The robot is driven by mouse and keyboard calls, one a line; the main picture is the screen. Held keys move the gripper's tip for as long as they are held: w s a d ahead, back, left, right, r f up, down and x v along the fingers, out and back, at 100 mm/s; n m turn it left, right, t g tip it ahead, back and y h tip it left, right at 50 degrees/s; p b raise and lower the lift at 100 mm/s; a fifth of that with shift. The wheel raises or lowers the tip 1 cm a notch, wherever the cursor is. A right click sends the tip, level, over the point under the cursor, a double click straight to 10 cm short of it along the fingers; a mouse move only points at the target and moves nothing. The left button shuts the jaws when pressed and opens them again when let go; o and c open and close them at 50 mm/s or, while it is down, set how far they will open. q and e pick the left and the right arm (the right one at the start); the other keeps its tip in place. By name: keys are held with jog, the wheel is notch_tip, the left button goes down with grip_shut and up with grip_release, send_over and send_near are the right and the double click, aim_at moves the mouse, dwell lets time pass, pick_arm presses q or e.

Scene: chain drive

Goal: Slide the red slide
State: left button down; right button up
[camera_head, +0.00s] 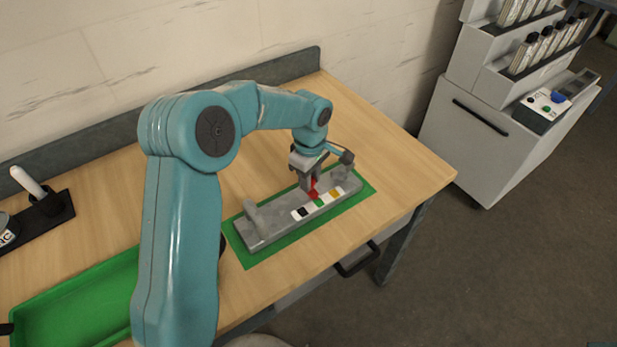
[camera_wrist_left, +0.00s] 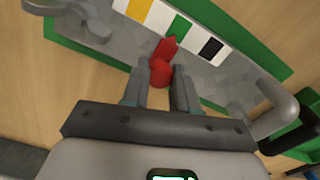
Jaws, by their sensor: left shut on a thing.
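The grey slide fixture (camera_head: 265,230) lies on a green mat (camera_head: 248,257) on the wooden table, with a strip of black, white, green and yellow patches along its front. The red slide (camera_head: 313,191) sits on it and is partly hidden by my gripper. In the left wrist view the red slide (camera_wrist_left: 160,71) has a round knob and a pointed tip near the green patch (camera_wrist_left: 179,27). My left gripper (camera_head: 309,185) is shut on the knob, with one finger on each side, as the left wrist view (camera_wrist_left: 160,76) also shows. My right gripper is not in view.
A green tray (camera_head: 70,300) lies at the table's front left, and a black holder with a white-handled tool (camera_head: 30,183) stands behind it. The fixture has a raised grey handle (camera_head: 253,215) at its left end. A grey cabinet (camera_head: 480,145) with bottles stands beyond the table's right edge.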

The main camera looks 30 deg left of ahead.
pick_arm(q)
jog(key=c, duration=1.2)
grip_release()
jog(key=o, duration=0.3)
jog(key=shift+s, duration=0.15)
jog(key=shift+o, duration=0.2)
notch_tip(320, 180, up, 16)
jog(key=shift+r+b, duration=0.2)
jog(key=shift+b, duration=0.25)
